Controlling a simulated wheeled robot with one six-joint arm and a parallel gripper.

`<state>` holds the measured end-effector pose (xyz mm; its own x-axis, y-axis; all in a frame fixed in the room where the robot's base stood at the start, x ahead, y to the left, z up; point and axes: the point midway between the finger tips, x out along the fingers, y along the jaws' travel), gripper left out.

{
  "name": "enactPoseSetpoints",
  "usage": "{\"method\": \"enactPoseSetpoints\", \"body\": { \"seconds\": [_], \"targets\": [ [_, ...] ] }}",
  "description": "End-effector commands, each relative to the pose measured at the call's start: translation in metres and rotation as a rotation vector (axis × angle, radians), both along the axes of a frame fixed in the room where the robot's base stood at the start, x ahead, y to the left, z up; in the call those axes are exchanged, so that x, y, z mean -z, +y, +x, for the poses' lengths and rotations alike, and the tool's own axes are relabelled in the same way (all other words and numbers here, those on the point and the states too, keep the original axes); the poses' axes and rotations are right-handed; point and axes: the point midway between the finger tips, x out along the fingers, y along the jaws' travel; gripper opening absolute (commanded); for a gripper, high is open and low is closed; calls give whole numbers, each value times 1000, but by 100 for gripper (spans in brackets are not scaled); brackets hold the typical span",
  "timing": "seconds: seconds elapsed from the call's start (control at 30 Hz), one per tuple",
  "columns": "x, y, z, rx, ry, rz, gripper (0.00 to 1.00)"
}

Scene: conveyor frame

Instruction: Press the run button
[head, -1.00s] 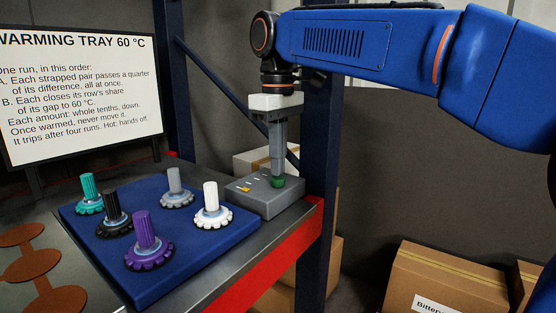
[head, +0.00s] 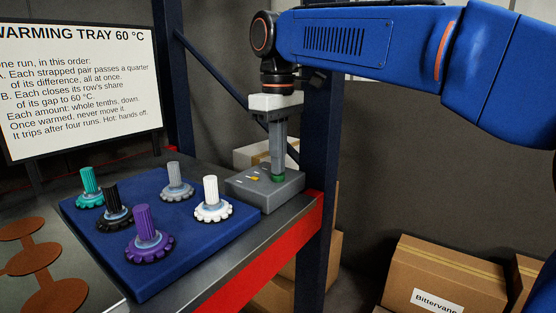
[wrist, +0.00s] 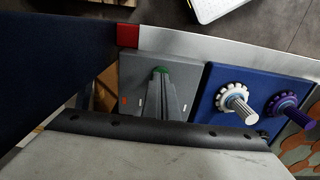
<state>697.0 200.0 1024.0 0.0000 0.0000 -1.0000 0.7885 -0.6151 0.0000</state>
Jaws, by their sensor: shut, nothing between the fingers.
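The run button is a green round button on top of a small grey control box (head: 262,192) at the right end of the bench. My gripper (head: 278,176) is shut and empty, pointing straight down, with its fingertips at the green button (head: 279,179). The fingers cover most of the button, and I cannot tell whether it is pressed down. The box top also carries small white marks and a yellow one (head: 254,179).
A blue mat (head: 188,262) beside the box holds several knobbed gear-edged pieces, the white one (head: 211,200) nearest the box. A blue rack post (head: 318,150) stands close behind the arm. A sign (head: 80,90) stands at the back left. Cardboard boxes (head: 445,275) sit at lower right.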

Motion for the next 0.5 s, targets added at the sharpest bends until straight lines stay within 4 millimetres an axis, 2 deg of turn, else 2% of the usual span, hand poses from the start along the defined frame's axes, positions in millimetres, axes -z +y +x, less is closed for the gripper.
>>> {"method": "enactPoseSetpoints", "body": {
  "seconds": [0.5],
  "targets": [
    [-38, 0, 0, 0, -1, 1, 0]
  ]
}}
